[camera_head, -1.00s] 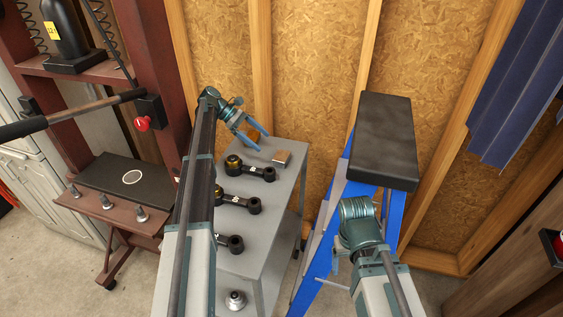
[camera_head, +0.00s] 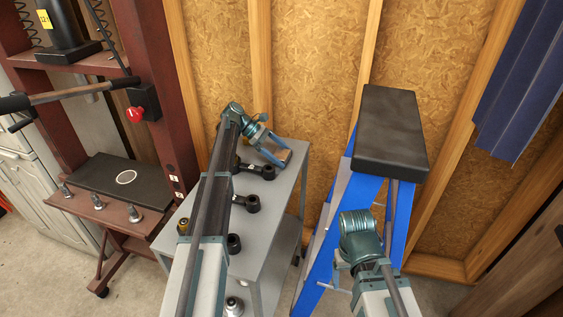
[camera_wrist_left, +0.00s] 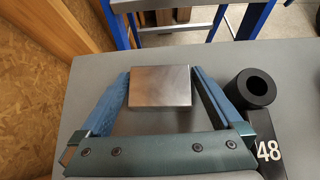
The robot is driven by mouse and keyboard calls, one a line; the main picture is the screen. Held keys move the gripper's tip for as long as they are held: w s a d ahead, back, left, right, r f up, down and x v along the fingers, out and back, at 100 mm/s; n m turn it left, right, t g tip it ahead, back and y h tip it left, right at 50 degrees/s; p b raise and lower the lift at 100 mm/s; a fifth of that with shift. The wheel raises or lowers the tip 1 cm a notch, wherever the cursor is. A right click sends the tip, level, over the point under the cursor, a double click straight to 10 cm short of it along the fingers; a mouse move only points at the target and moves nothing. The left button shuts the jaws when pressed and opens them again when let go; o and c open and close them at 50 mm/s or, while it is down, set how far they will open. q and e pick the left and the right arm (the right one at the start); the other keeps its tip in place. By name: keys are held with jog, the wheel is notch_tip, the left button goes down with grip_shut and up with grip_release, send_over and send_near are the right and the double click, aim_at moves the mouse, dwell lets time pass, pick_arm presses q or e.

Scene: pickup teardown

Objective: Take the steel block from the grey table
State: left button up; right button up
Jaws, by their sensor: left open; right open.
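The steel block (camera_wrist_left: 160,86) lies on the grey table (camera_wrist_left: 200,145) near its edge. In the left wrist view it sits between the two blue fingers of my left gripper (camera_wrist_left: 160,88), which is open; small gaps show on both sides. In the head view the steel block (camera_head: 283,156) is at the table's far end, with my left gripper (camera_head: 275,158) around it. My right gripper is not in view; only its wrist housing shows at the lower right of the head view.
A black ring-ended part marked 48 (camera_wrist_left: 255,90) stands close to the right finger. Several similar parts lie along the table. A blue ladder with a black top (camera_head: 391,130) stands to the right, and a red press (camera_head: 155,90) to the left.

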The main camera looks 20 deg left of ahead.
aim_at(282, 153)
pick_arm(q)
grip_shut()
dwell(0.5)
jog(key=shift+r+p, duration=0.2)
jog(key=shift+p, duration=0.1)
notch_tip(282, 153, up, 10)
jog(key=p, duration=0.9)
jog(key=shift+f+p, duration=0.15)
jog(key=shift+p, duration=0.2)
